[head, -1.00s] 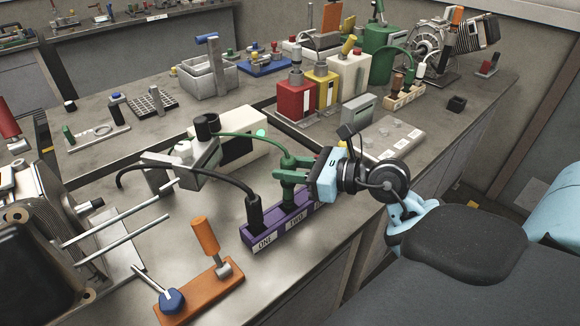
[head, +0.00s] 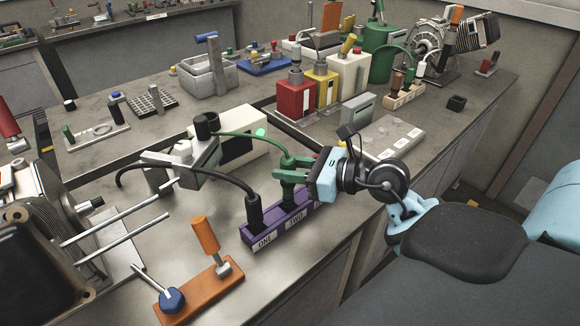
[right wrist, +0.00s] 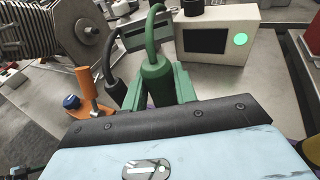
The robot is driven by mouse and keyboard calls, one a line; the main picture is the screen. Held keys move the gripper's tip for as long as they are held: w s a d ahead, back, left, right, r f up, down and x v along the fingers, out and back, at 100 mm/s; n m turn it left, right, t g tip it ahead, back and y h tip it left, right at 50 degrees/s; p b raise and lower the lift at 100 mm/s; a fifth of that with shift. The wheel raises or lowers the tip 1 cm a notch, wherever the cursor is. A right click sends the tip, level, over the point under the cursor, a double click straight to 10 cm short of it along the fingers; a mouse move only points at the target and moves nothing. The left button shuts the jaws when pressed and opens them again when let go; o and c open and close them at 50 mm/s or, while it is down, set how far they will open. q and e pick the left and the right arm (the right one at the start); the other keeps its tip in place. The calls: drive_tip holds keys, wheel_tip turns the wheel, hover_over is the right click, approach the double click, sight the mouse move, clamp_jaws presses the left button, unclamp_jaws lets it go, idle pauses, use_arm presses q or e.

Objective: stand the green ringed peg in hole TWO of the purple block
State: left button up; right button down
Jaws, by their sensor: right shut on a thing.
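The green peg (head: 289,192), with a green cable from its top, is upright at the middle of the purple block (head: 275,231), behind the label TWO. Its lower end meets the block at hole TWO; how deep it sits is hidden. My right gripper (head: 289,174), with green fingers, comes from the right and is shut on the peg's upper part. In the right wrist view the peg (right wrist: 157,84) stands between the two fingers. A black peg (head: 254,212) with a black cable stands in hole ONE. The block's right end is partly hidden by my gripper. My left gripper is not in view.
A white box (head: 254,130) with a dark screen and green light stands behind the block. A grey bracket (head: 200,155) is to the left near the cables. An orange base (head: 204,290) with an upright handle lies in front. Red, yellow and white containers stand farther back.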

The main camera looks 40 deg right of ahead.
sight(290, 186)
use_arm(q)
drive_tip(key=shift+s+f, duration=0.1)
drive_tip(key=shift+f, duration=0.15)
use_arm(e)
drive_tip(key=shift+f, duration=0.45)
use_arm(q)
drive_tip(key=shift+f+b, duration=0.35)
drive_tip(key=shift+b, duration=0.2)
use_arm(e)
drive_tip(key=shift+f, duration=0.5)
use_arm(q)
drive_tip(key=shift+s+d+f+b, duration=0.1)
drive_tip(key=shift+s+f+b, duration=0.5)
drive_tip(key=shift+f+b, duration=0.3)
use_arm(e)
drive_tip(key=shift+f, duration=1.25)
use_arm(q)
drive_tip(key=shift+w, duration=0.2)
use_arm(e)
drive_tip(key=shift+f, duration=0.15)
drive_tip(key=c, duration=1.4)
unclamp_jaws()
drive_tip(key=shift+c, duration=0.2)
drive_tip(key=shift+o, duration=0.3)
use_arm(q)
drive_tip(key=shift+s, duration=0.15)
use_arm(e)
drive_tip(key=o, duration=0.5)
